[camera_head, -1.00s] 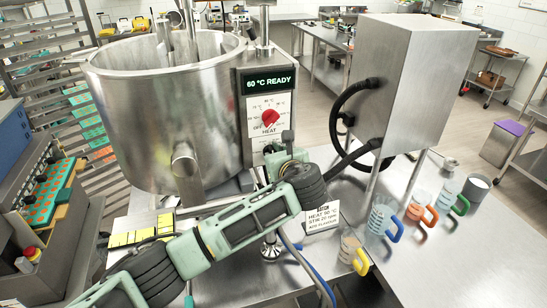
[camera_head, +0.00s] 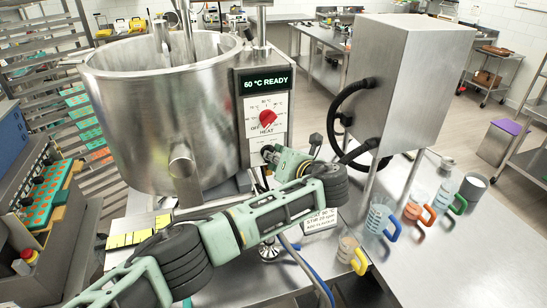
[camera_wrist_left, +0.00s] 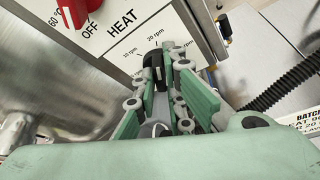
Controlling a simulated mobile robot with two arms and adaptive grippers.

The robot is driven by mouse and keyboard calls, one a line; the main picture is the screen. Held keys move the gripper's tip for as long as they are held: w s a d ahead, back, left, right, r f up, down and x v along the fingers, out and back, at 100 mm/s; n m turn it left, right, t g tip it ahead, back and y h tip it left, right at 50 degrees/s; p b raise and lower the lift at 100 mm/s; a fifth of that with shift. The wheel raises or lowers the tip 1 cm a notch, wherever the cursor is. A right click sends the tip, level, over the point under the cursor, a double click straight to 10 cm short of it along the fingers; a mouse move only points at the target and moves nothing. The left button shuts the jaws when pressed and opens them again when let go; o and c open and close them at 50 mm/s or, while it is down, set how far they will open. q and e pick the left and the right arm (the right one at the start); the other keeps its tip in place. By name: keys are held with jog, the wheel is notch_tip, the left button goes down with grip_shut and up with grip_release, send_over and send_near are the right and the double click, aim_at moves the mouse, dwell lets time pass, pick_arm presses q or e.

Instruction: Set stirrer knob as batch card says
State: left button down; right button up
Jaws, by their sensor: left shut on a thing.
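The black stirrer knob (camera_wrist_left: 157,68) sits on the white panel below the word HEAT in the wrist view, with 10 rpm and 20 rpm marks beside it. My left gripper (camera_wrist_left: 165,82) is shut on this knob, its fingers on both sides of it. In the head view the left gripper (camera_head: 270,155) is at the lower panel and hides most of the knob, so its setting cannot be read. The batch card (camera_head: 320,221) stands on the table, partly behind my left arm; its stir line reads 20 rpm. My right gripper is not in view.
The red heat knob (camera_head: 267,119) is just above, under a display (camera_head: 265,82) reading 60 °C READY. A large steel kettle (camera_head: 165,115) stands left. A steel box (camera_head: 410,85) with black hoses is right. Several jugs with coloured handles (camera_head: 378,218) stand on the right table.

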pick_arm(q)
jog(key=shift+s+f, duration=0.1)
jog(key=shift+f, duration=0.05)
jog(key=c, duration=1.8)
grip_release()
jog(key=v, duration=1.2)
